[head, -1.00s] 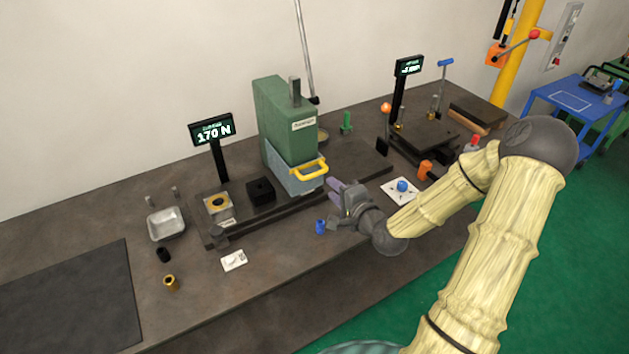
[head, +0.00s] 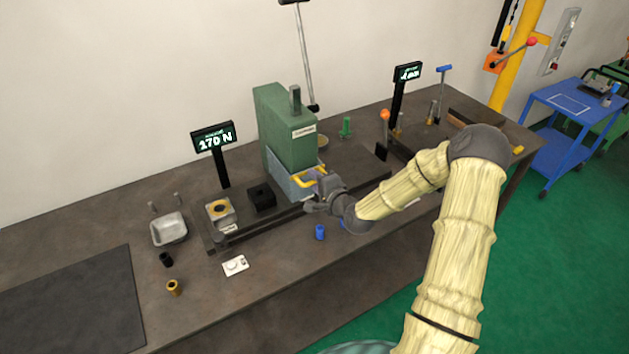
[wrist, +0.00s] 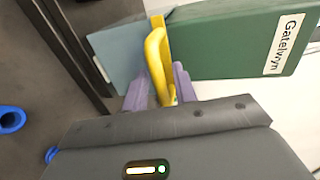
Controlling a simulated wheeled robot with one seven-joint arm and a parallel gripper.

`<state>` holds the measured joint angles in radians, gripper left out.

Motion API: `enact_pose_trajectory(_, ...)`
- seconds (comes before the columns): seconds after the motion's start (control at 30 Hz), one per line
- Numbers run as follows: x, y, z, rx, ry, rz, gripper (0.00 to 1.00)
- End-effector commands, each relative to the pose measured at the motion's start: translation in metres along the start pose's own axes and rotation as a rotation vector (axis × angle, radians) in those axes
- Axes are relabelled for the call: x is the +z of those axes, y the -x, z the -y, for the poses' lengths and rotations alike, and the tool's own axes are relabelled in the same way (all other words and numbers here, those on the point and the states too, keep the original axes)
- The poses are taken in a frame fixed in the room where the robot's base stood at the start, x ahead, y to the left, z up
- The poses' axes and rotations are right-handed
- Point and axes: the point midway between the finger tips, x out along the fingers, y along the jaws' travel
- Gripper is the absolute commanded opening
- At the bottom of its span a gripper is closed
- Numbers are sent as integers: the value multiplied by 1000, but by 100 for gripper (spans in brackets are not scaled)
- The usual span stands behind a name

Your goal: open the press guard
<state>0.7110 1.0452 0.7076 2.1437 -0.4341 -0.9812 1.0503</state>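The press guard (head: 284,182) is a blue-grey panel low on the front of the green press (head: 287,130), and it looks closed. Its yellow handle (head: 309,178) sticks out in front; it also shows large in the wrist view (wrist: 158,62). My gripper (head: 313,197) is at the handle. In the wrist view its two purple fingers (wrist: 161,88) stand apart on either side of the yellow bar. A small gap seems to show on the left, and the right finger is very close to the bar. Contact is hard to tell.
A black block (head: 262,197) and a dark rail lie left of the press. A blue cylinder (head: 320,232) and a white card (head: 235,265) lie in front. A display (head: 213,138) reads 170 N. The front middle of the bench is mostly clear.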

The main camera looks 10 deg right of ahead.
Motion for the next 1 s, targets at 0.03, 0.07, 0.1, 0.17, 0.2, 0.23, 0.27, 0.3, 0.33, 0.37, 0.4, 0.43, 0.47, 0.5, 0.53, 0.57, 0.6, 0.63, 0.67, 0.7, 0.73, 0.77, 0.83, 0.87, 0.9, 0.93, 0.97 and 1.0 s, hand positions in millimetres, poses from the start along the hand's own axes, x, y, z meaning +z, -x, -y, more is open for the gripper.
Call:
enact_pose_trajectory(0.03,0,0,0,0,0,0,17)
enact_pose_trajectory(0.07,0,0,0,0,0,0,11)
enact_pose_trajectory(0.1,0,0,0,0,0,0,3)
enact_pose_trajectory(0.17,0,0,0,0,0,0,0)
enact_pose_trajectory(0.2,0,0,0,0,0,0,0)
enact_pose_trajectory(0.23,0,0,0,0,0,0,0)
enact_pose_trajectory(0.27,0,0,0,0,0,0,0)
enact_pose_trajectory(0.3,0,0,0,0,0,0,0)
enact_pose_trajectory(0.33,0,0,1,0,0,0,0)
enact_pose_trajectory(0.37,0,1,2,0,0,0,0)
enact_pose_trajectory(0.4,0,1,4,0,0,0,0)
enact_pose_trajectory(0.43,0,2,7,-1,0,0,0)
enact_pose_trajectory(0.47,0,2,10,-1,0,0,0)
enact_pose_trajectory(0.5,0,4,17,-2,1,0,0)
enact_pose_trajectory(0.53,0,5,22,-2,1,0,0)
enact_pose_trajectory(0.57,0,6,28,-3,2,0,0)
enact_pose_trajectory(0.6,-1,8,36,-4,3,-1,0)
enact_pose_trajectory(0.63,-1,9,43,-4,3,-1,0)
enact_pose_trajectory(0.67,-1,11,49,-5,3,-1,0)
enact_pose_trajectory(0.7,0,12,58,-5,3,0,0)
enact_pose_trajectory(0.73,0,14,63,-5,3,0,0)
enact_pose_trajectory(0.77,0,14,68,-5,3,0,0)
enact_pose_trajectory(0.83,-1,16,76,-5,2,-1,0)
enact_pose_trajectory(0.87,-1,17,79,-5,2,-1,0)
enact_pose_trajectory(0.9,-1,18,82,-5,2,-1,0)
enact_pose_trajectory(0.93,0,18,82,-5,2,-1,0)
enact_pose_trajectory(0.97,0,18,83,-5,2,-1,0)
enact_pose_trajectory(1.0,0,18,82,-5,1,-1,0)
